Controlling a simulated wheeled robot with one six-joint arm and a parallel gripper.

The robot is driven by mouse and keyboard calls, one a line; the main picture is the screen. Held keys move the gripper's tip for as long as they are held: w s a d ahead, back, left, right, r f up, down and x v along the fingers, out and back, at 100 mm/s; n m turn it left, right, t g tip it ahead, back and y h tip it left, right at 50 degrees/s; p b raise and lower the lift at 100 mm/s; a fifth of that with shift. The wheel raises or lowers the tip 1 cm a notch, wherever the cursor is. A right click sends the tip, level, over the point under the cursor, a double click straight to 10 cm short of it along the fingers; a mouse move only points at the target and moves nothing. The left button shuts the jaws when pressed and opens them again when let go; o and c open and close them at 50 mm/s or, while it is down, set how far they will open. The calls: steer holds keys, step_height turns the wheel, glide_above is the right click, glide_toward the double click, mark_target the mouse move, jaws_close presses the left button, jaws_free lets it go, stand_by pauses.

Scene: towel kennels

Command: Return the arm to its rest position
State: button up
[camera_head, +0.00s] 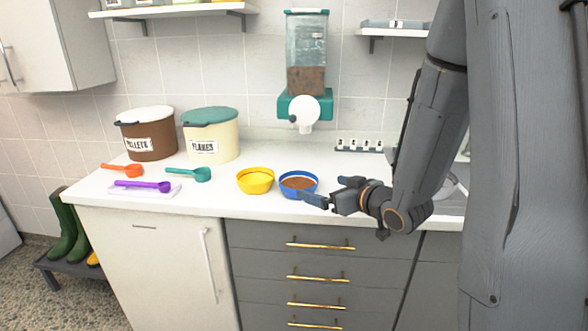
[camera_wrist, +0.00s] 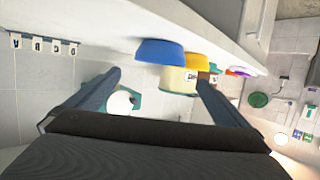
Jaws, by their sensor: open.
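My gripper (camera_head: 332,192) is at the front right of the white counter, close to the blue bowl (camera_head: 298,186), and its fingers point left. The blue bowl holds brown food. In the wrist view my gripper (camera_wrist: 160,90) has its two fingers wide apart with nothing between them that it grips. The wrist picture is upside down, with the blue bowl (camera_wrist: 160,52) beyond the fingers and the yellow bowl (camera_wrist: 197,62) behind it. My arm reaches down from the upper right in the head view, bent at the elbow.
The yellow bowl (camera_head: 255,181) stands left of the blue one. A brown pellets bin (camera_head: 150,150), a cream flakes bin (camera_head: 225,145), and orange, teal and purple scoops (camera_head: 143,186) lie further left. A wall dispenser (camera_head: 306,75) hangs above. Drawers (camera_head: 320,262) are below the counter edge.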

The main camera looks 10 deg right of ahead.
steer(key=shift+s+d+f+g+h, duration=0.1)
steer(key=shift+d+f+g+h, duration=0.1)
steer(key=shift+f+g+h, duration=0.25)
steer(key=s+a+f+m+g+h, duration=0.2)
steer(key=s+g, duration=0.4)
steer(key=s, duration=0.6)
steer(key=s+a+f+m+g+h, duration=0.2)
steer(key=s+g, duration=0.4)
steer(key=s, duration=0.6)
steer(key=shift+s+f+g, duration=0.35)
steer(key=shift+f, duration=0.15)
steer(key=shift+c, duration=0.3)
